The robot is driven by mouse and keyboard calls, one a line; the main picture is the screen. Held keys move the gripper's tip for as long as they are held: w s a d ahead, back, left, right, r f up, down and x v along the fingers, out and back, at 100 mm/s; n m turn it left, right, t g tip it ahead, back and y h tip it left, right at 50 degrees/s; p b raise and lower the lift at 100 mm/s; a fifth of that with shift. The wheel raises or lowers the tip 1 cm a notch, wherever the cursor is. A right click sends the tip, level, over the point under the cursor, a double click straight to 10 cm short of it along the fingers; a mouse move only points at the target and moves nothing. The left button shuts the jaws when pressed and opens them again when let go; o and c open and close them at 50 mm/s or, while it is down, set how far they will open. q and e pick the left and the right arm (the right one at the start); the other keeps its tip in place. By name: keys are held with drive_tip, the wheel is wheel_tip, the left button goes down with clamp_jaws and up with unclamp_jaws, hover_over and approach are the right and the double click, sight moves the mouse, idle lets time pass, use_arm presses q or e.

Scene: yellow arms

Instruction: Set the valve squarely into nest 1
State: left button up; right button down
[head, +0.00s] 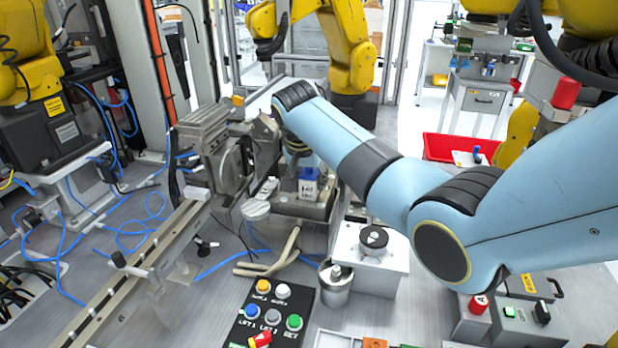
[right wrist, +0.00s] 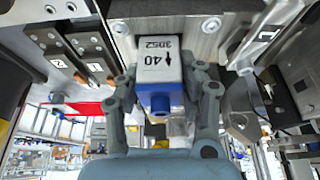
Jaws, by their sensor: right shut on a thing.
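The valve is a small white block with a blue end and a printed label with an arrow. In the right wrist view the valve (right wrist: 158,72) sits between the two grey fingers of my right gripper (right wrist: 163,85), which is shut on it. In the head view the valve (head: 308,187) shows below my right wrist, over the metal station in the middle. My left gripper is not in view.
A grey clamp-like machine (head: 215,145) stands close left of my right wrist. A white box with a black knob (head: 372,250), a metal canister (head: 336,287) and a button panel (head: 270,315) stand in front. A red bin (head: 458,147) is behind my right arm.

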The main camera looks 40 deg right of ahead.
drive_tip(key=c, duration=0.7)
unclamp_jaws()
drive_tip(key=v, duration=1.2)
